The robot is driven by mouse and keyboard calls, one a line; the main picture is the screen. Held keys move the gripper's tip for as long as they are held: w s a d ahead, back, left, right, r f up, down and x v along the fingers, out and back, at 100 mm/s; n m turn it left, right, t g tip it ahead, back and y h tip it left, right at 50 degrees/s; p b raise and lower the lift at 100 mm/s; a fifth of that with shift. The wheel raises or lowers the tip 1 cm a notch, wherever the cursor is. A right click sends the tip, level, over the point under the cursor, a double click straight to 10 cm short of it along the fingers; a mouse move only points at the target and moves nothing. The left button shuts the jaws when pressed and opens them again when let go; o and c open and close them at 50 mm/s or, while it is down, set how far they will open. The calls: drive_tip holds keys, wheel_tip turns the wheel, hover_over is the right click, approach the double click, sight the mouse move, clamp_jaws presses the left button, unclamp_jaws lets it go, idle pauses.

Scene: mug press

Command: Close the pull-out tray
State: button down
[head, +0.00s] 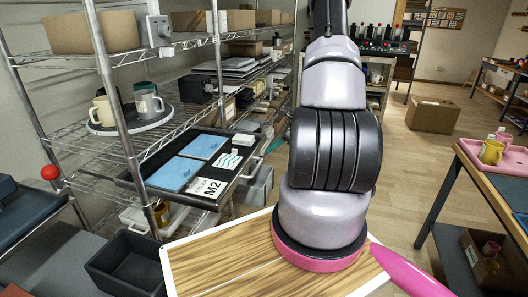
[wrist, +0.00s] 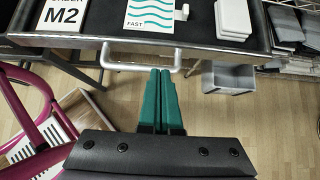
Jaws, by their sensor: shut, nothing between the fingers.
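The pull-out tray (head: 215,172) is black with a metal rim and sticks out from the wire shelf in the head view. It holds blue sheets, a FAST card and an M2 label. In the wrist view its front edge (wrist: 235,47) runs across the top, with a pale bar handle (wrist: 112,65) below it. My gripper (wrist: 161,72) has green fingers pressed together with nothing between them. The fingertips are at the handle bar, right of its middle; I cannot tell whether they touch it. In the head view my arm hides the gripper.
The wire shelf holds a round tray (head: 125,128) with mugs and several boxes. A black bin (head: 125,262) and a wooden board (head: 215,270) are in front. In the wrist view, a grey bin (wrist: 228,78) stands below the tray and a magenta frame (wrist: 30,115) is at left.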

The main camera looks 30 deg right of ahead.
sight(251, 162)
drive_tip(key=x, duration=0.8)
drive_tip(key=shift+w+a, duration=0.1)
